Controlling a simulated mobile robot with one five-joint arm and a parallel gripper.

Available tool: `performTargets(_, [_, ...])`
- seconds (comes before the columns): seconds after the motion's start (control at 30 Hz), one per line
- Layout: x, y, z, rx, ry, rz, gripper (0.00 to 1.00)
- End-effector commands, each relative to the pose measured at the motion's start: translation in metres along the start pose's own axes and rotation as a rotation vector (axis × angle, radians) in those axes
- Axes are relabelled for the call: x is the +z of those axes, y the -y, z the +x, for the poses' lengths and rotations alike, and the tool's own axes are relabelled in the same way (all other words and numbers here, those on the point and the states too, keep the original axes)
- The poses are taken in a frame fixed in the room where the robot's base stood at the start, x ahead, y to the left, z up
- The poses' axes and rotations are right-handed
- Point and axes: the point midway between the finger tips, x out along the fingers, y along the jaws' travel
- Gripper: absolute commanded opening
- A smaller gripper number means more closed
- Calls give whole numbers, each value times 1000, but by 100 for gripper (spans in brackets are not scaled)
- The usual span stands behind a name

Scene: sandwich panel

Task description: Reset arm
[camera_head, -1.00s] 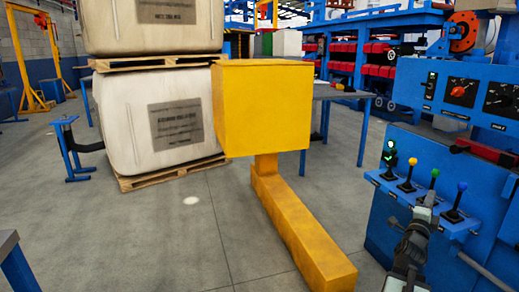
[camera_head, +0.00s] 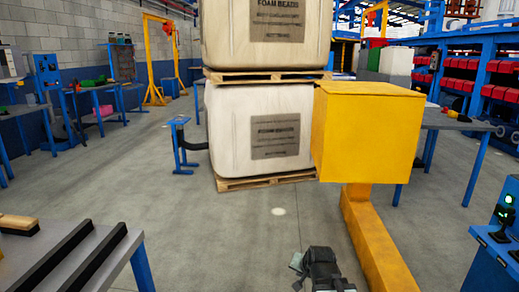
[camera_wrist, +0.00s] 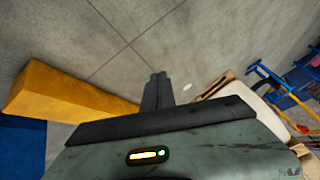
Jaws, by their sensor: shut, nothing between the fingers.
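My gripper (camera_head: 316,258) shows at the bottom of the head view, right of centre, low over the grey floor. It is apart from the yellow post in that view. In the wrist view my gripper (camera_wrist: 157,78) has its two dark fingers together, with nothing between them. The fingers point out over bare concrete. The wrist housing hides what is directly below it.
A yellow block on a post (camera_head: 365,135) with a long yellow foot (camera_head: 375,245) stands to the right. Foam bead sacks (camera_head: 262,130) are stacked on pallets behind. A blue lever panel (camera_head: 500,240) is at far right, a table (camera_head: 60,255) at left. Floor between is clear.

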Motion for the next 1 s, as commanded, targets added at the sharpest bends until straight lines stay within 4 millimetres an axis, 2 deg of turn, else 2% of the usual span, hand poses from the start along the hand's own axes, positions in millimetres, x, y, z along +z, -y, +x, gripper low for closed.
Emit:
performTargets(0.03, [21,-9,-2,48,85,-66,0])
performTargets(0.1, [49,-30,-7,115,209,-151,0])
performTargets(0.2, [83,-54,-21,185,381,-264,0])
performTargets(0.33, [120,-77,-46,216,601,-428,0])
performTargets(0.4, [101,-65,-72,213,587,-426,0])
performTargets(0.67, [63,-40,-136,213,584,-422,0])
performTargets(0.77, [43,-27,-170,212,584,-422,0])
performTargets(1.0, [-14,10,-266,212,583,-422,0])
